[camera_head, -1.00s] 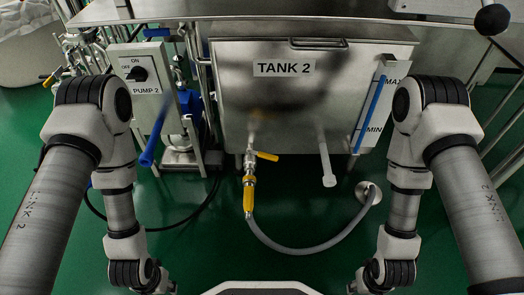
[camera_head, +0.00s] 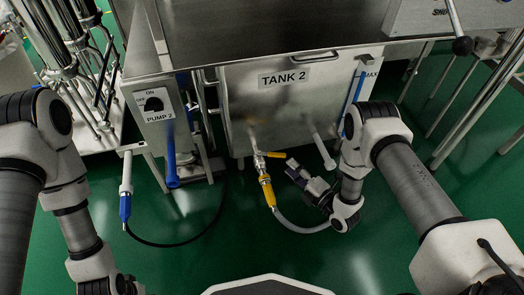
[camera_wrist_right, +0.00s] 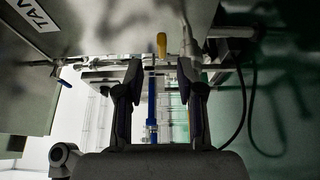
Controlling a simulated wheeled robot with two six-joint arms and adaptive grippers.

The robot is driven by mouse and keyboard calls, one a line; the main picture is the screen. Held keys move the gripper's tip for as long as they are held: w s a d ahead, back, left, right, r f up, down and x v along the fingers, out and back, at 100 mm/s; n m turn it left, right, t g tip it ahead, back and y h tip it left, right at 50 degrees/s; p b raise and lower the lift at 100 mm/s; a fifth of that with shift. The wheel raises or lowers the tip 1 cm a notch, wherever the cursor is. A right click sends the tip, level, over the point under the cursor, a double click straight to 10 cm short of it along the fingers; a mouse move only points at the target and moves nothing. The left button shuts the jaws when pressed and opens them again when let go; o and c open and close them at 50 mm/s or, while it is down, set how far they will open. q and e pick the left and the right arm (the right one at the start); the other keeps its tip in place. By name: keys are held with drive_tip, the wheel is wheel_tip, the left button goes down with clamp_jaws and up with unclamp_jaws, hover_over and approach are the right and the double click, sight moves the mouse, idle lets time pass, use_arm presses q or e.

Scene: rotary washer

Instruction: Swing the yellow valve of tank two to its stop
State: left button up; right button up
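The steel tank labelled TANK 2 (camera_head: 335,82) stands ahead in the head view. Its valve (camera_head: 258,162) sits low on the front, with a short yellow handle (camera_head: 274,155) pointing right and a yellow hose fitting (camera_head: 267,191) below. My right gripper (camera_head: 292,168) is just right of the handle in the head view. The right wrist view shows its two dark fingers (camera_wrist_right: 160,75) apart with nothing between them. The yellow handle (camera_wrist_right: 162,44) shows there beyond the fingertips, roughly centred, with no contact visible. My left arm is at the left; its gripper is out of frame.
A grey hose (camera_head: 300,226) runs from the fitting behind my right wrist. A white pipe (camera_head: 322,150) slants down right of the valve. Green floor (camera_head: 225,245) is open in front.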

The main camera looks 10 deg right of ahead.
sight(278, 154)
drive_tip(key=b+x, duration=0.1)
drive_tip(key=x, duration=0.1)
drive_tip(key=b+x, duration=0.1)
drive_tip(key=x, duration=0.1)
drive_tip(key=b+x, duration=0.2)
drive_tip(key=x, duration=0.1)
drive_tip(key=shift+f, duration=0.3)
drive_tip(key=shift+w+a+r, duration=0.1)
drive_tip(key=shift+w, duration=0.15)
drive_tip(key=shift+r, duration=0.1)
clamp_jaws()
